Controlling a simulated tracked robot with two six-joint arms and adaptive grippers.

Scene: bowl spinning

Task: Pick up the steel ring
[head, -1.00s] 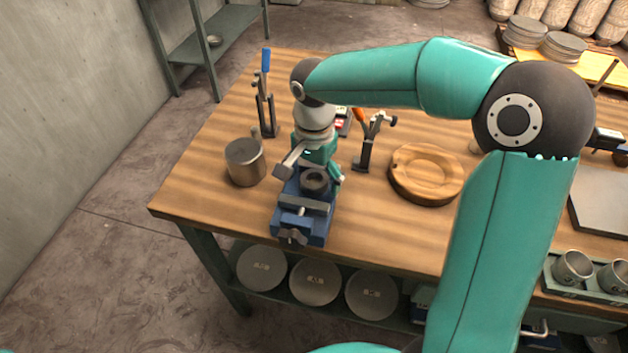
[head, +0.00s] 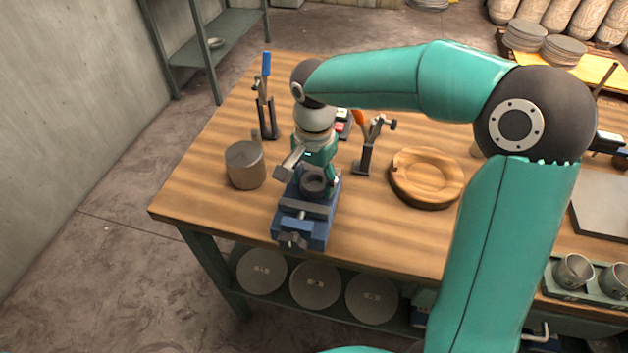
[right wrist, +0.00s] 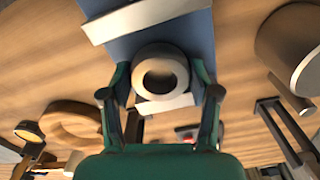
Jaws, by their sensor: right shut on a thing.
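The steel ring (head: 313,188) is a short grey ring with a dark hole, at the blue vise (head: 300,226) on the workbench. My right gripper (head: 316,176) reaches down over it from behind and is shut on it. In the right wrist view the ring (right wrist: 139,77) sits between the two green and dark fingers, one on each side, over the blue vise body (right wrist: 142,46). I cannot tell whether the ring still touches the vise. My left gripper is not in view.
Tool stands (head: 266,115) with a blue and an orange handle (head: 366,150) are behind. A round wooden dish (head: 426,178) lies to the right. The bench's front left is clear.

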